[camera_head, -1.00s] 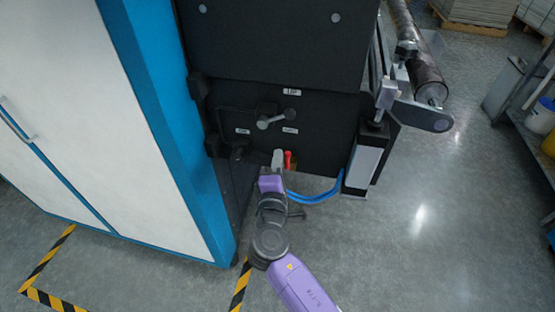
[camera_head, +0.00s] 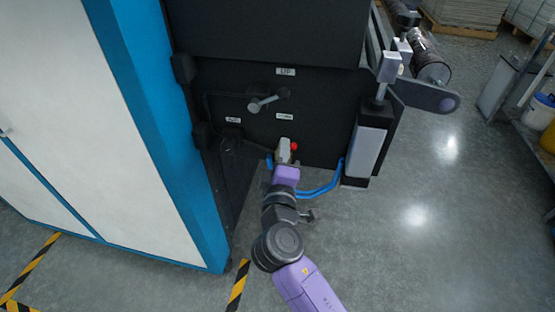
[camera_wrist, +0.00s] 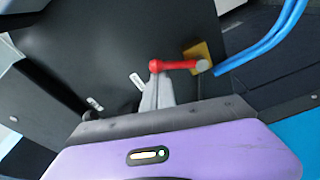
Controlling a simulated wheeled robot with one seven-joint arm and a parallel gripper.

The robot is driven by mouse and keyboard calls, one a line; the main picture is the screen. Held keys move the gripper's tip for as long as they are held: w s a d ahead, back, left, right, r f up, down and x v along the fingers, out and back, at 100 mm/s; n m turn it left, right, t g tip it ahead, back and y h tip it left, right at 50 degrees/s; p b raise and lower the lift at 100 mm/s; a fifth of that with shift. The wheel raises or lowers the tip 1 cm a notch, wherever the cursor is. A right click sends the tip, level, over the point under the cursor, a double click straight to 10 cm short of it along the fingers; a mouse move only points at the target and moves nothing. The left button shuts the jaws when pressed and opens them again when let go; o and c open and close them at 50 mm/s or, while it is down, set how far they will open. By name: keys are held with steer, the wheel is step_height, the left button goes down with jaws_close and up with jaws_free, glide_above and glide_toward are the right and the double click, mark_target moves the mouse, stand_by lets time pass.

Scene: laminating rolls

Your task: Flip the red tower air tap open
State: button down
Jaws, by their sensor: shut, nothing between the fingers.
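The red tap lever (camera_head: 294,146) shows as a small red spot low on the black machine front, just right of my fingertips. In the wrist view the red lever (camera_wrist: 175,65) runs sideways from a pale round pivot beside a brass-coloured block (camera_wrist: 198,52). My gripper (camera_head: 284,150) is shut and empty at the tap. In the wrist view my grey fingers (camera_wrist: 157,88) lie beside the lever's free end, touching or nearly so; I cannot tell which. The tap's body is mostly hidden in the head view.
Blue hoses (camera_head: 322,190) curve from the tap area towards a black-and-grey post (camera_head: 367,150) on the right. A grey handle (camera_head: 265,102) sticks out above the tap. A blue-and-white cabinet (camera_head: 90,130) stands close on the left. Open floor lies to the right.

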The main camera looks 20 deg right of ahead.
steer(key=s+d+f+m+h+b, duration=0.2)
steer(key=m+b, duration=1)
steer(key=b, duration=0.6)
step_height(320, 180, down, 2)
steer(key=shift+s+d+f+m+b, duration=0.1)
steer(key=shift+s+d+m+b, duration=0.3)
steer(key=shift+d, duration=0.65)
steer(key=shift+s, duration=0.1)
